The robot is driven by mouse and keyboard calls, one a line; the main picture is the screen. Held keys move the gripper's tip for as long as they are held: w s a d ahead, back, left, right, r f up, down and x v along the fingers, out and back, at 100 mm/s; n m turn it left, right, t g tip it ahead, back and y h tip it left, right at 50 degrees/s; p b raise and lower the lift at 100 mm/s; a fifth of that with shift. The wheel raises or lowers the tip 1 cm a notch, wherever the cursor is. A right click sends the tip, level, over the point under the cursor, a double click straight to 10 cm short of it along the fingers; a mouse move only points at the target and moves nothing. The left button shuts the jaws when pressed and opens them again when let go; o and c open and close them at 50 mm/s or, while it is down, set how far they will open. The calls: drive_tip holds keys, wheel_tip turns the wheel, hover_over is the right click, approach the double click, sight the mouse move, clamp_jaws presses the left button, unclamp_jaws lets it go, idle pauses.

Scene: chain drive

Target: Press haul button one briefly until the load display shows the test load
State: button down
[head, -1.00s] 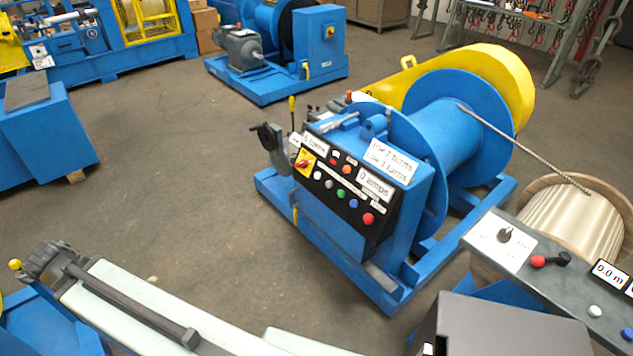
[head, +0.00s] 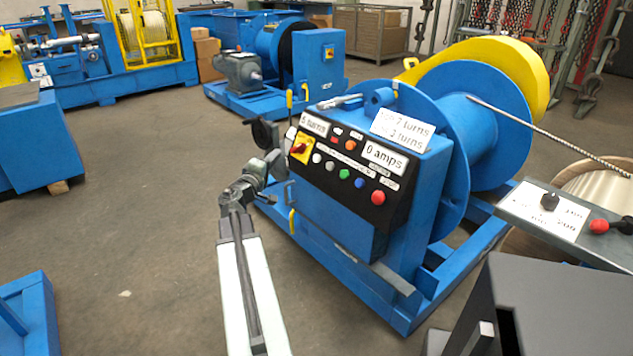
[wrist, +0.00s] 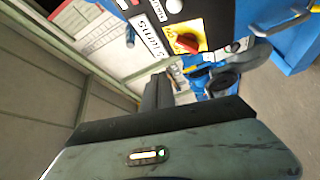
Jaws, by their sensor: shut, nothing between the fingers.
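The blue winch's black control panel (head: 350,175) faces me in the head view. It carries a row of round buttons: white, grey, a green button (head: 344,173), a blue button (head: 359,182) and a red button (head: 378,197). Their small labels are unreadable, so I cannot tell which is haul button one. One display (head: 314,124) reads "5 turns", another display (head: 385,157) "0 amps"; I see no display named as load. My gripper (head: 264,168) is shut and empty, left of the panel, apart from the buttons. In the wrist view its fingers (wrist: 158,92) point towards the panel's left end.
A grey console (head: 545,215) with a black knob stands at the right.

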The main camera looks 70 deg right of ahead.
sight(317, 159)
drive_tip(key=shift+n+h, duration=0.5)
drive_tip(key=shift+n, duration=0.1)
drive_tip(key=s+d, duration=0.1)
drive_tip(key=s, duration=0.1)
drive_tip(key=s+d+f+b, duration=0.1)
drive_tip(key=d, duration=0.1)
drive_tip(key=shift+s, duration=0.35)
drive_tip(key=s+d+f+b, duration=0.4)
drive_tip(key=d, duration=0.2)
drive_tip(key=shift+d, duration=0.25)
drive_tip(key=shift+s, duration=0.1)
idle(0.9)
drive_tip(key=shift+d, duration=0.1)
drive_tip(key=shift+s+d+f, duration=0.15)
drive_tip(key=shift+d, duration=0.1)
